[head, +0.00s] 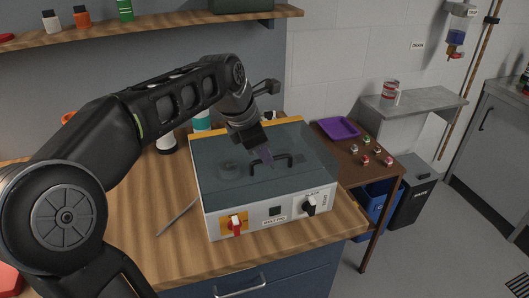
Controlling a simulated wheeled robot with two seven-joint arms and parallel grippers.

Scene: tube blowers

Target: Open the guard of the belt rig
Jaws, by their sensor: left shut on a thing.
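The belt rig (260,222) is a light grey box on the wooden bench, with a red switch (236,225) on a yellow plate and a black knob (309,206) on its front. Its guard (215,180) is a dark see-through cover lying over the top, and looks down. A black bar handle (284,158) stands on the guard. My left gripper (264,157) reaches down from above and is shut on the handle at its left part; the fingers hide some of it. My right gripper is not in view.
A side table (365,175) at right holds a purple tray (338,128) and several small knobs. A thin rod (178,217) lies on the bench left of the rig. Bottles stand behind the rig. A shelf (150,27) runs above. The bench front is mostly clear.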

